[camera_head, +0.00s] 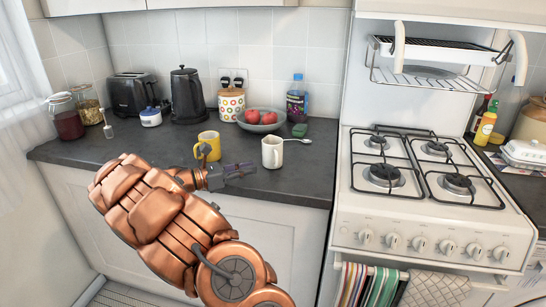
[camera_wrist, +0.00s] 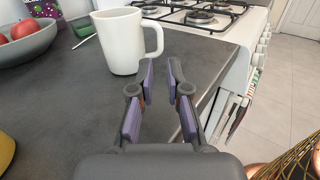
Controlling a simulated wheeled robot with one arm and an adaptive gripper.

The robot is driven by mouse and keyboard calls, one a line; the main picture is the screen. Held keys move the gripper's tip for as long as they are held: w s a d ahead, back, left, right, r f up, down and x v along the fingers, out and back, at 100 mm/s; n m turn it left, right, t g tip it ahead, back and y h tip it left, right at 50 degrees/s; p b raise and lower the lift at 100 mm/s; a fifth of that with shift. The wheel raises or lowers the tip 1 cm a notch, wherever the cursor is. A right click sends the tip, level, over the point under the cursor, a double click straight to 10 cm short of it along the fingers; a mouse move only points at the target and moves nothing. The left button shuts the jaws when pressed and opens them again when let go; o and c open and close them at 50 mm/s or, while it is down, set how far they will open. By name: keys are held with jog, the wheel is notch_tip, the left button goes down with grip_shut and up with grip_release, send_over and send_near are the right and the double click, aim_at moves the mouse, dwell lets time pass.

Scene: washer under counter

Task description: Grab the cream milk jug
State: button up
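The cream milk jug (camera_head: 272,153) stands upright on the dark counter, to the right of my gripper (camera_head: 243,169) in the head view. In the wrist view the jug (camera_wrist: 120,42) is just beyond the fingertips and slightly left, with its handle (camera_wrist: 153,40) on the right side. My gripper (camera_wrist: 160,74) is partly open, with a narrow empty gap between its purple-padded fingers. The fingers look close to the jug but not around it.
A yellow mug (camera_head: 208,146) stands behind my wrist. A fruit bowl (camera_head: 262,125), a spoon (camera_head: 298,141) and a green sponge (camera_head: 299,130) lie behind the jug. The white stove (camera_head: 425,180) is to the right. Bare counter (camera_wrist: 70,105) lies in front of the jug.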

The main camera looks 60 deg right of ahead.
aim_at(277, 161)
jog(key=x, duration=0.9)
jog(key=shift+s+d+p, duration=0.25)
jog(key=shift+d+p, duration=0.1)
grip_shut()
